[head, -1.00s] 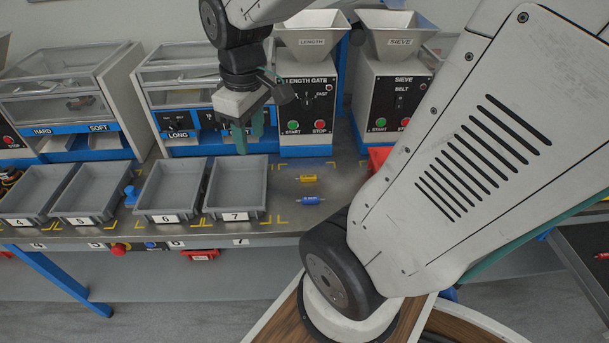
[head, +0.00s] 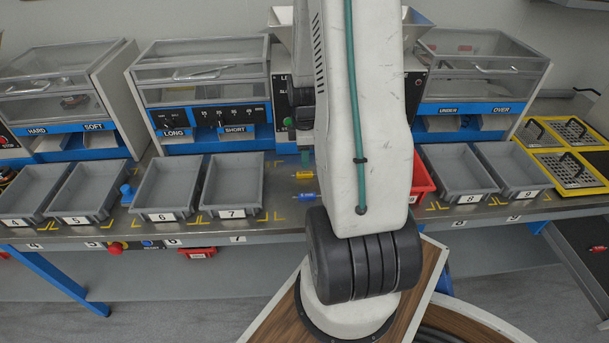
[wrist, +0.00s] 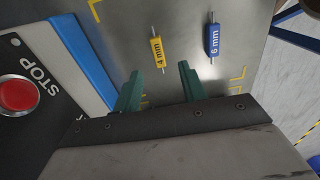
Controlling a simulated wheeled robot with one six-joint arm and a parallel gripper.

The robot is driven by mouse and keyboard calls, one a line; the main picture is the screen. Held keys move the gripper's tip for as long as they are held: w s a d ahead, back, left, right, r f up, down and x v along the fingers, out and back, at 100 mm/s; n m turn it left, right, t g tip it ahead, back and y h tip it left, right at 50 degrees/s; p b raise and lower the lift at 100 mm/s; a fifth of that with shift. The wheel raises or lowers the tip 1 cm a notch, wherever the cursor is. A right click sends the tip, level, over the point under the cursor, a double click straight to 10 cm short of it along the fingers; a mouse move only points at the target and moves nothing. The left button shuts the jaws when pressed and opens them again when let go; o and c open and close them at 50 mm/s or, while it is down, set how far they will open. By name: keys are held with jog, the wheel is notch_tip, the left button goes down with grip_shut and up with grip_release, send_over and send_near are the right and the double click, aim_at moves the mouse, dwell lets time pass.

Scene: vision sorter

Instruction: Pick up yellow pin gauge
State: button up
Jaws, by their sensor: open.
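The yellow pin gauge (head: 304,175) lies on the metal bench top, right of tray 7. In the wrist view the yellow pin gauge (wrist: 157,51) reads "4 mm" and lies just beyond my open fingertips, roughly between their lines. A blue pin gauge (head: 305,196) lies close beside it; it reads "6 mm" in the wrist view (wrist: 213,40). My gripper (wrist: 160,82) has two green fingers, open and empty. In the head view my arm hides most of the gripper; a green finger shows behind the yellow gauge.
Grey trays, including tray 7 (head: 232,184), stand left of the gauges. A red bin (head: 422,178) stands to the right, partly behind my arm. A machine panel with a red STOP button (wrist: 17,93) is close to my gripper's left in the wrist view.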

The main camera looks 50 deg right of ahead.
aim_at(305, 173)
notch_tip(305, 173, down, 7)
jog(key=shift+d+r, duration=0.1)
jog(key=shift+d, duration=0.05)
grip_shut()
